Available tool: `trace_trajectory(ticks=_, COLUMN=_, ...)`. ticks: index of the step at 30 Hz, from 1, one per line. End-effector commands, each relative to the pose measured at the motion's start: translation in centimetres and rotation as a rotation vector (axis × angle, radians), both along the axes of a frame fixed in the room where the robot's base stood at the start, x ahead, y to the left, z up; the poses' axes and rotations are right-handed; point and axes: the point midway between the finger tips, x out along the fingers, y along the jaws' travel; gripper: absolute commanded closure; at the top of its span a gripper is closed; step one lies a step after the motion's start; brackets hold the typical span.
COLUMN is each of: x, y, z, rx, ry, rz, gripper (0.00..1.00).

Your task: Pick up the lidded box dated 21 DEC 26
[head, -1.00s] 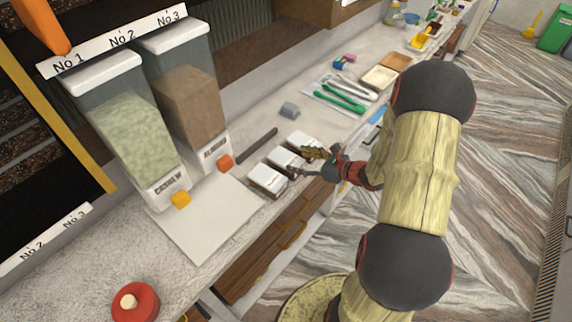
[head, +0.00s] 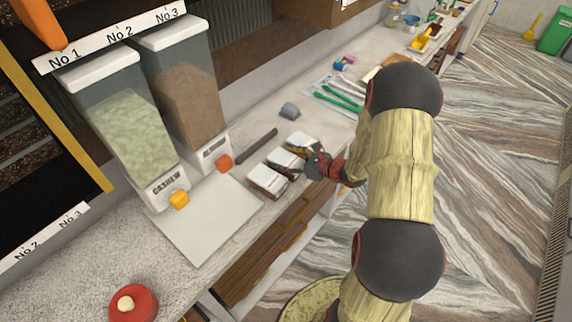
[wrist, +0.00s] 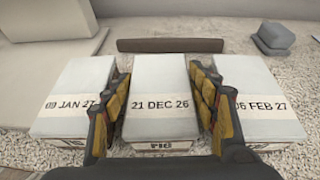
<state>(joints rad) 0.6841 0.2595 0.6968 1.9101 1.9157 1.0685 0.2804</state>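The box dated 21 DEC 26 (wrist: 160,88) has a white lid and a pale date band. It stands in the middle of a row of three in the wrist view and also shows in the head view (head: 287,160). My gripper (wrist: 162,100) is open, with one yellow-padded finger on each side of this box, in the gaps beside its neighbours. I cannot tell whether the fingers touch it. The box rests on the counter. In the head view my gripper (head: 299,162) partly covers it.
A white board (head: 208,220) lies nearby on the counter.

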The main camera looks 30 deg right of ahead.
Motion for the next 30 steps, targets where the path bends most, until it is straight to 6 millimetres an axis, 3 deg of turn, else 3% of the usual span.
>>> trace_trajectory(ticks=19, x=-0.02, y=-0.01, z=0.0, rx=0.0, ry=0.0, rz=0.0, gripper=0.8)
trace_trajectory(ticks=30, x=0.02, y=-0.04, z=0.53, rx=-0.001, ry=-0.001, rz=-0.001, gripper=0.82)
